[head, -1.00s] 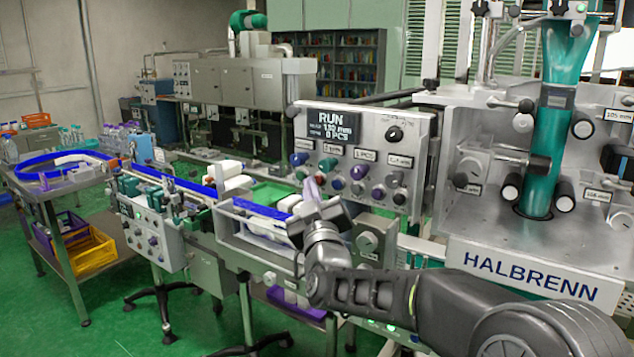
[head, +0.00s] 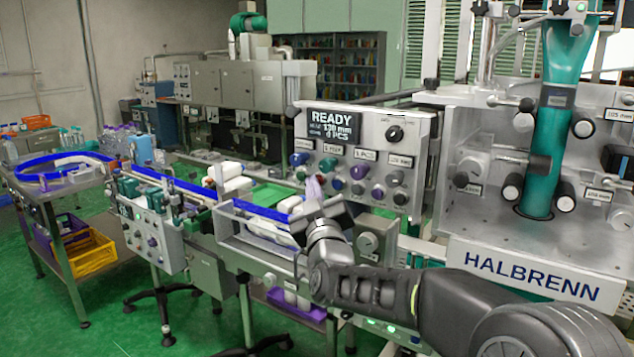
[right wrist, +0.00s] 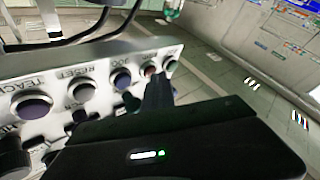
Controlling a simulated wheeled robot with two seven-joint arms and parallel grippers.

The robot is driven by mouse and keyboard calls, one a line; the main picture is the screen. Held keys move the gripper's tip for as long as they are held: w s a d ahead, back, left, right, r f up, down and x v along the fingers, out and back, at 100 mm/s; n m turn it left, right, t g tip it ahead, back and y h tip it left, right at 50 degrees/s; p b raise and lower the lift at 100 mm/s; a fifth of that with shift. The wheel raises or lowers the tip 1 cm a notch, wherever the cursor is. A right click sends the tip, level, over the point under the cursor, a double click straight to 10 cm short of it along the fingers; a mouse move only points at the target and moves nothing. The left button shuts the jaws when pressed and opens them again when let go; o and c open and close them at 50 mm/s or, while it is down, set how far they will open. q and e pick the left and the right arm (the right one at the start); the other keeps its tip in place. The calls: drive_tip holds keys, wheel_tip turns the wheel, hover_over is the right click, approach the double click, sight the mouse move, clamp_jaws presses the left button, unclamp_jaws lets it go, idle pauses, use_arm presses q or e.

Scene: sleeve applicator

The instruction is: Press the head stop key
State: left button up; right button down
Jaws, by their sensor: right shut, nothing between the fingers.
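The grey control panel (head: 418,132) carries a display (head: 333,124) that reads READY, with smaller lines of 130 mm and PCS. Below the display are rows of coloured knobs and keys. My right gripper (head: 314,188) is shut and empty, with its fingertips at the lower left of the panel. In the right wrist view, its dark fingers (right wrist: 158,90) reach up to the end of a key row, just below a small red key (right wrist: 150,70) and a green key (right wrist: 171,65). The head stop label cannot be read. Contact with a key cannot be told. My left gripper is out of view.
The HALBRENN machine (head: 530,270) stands to the right of the panel. A table (head: 48,190) with a yellow crate (head: 90,253) stands at the far left.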

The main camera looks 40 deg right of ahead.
drive_tip(key=shift+s+a+b, duration=0.25)
drive_tip(key=shift+a+b, duration=0.15)
drive_tip(key=shift+a, duration=0.4)
drive_tip(key=shift+a, duration=0.1)
drive_tip(key=a, duration=0.1)
drive_tip(key=s+a, duration=0.1)
drive_tip(key=a, duration=0.1)
drive_tip(key=a+b, duration=0.1)
drive_tip(key=shift+s+a, duration=0.25)
idle(0.9)
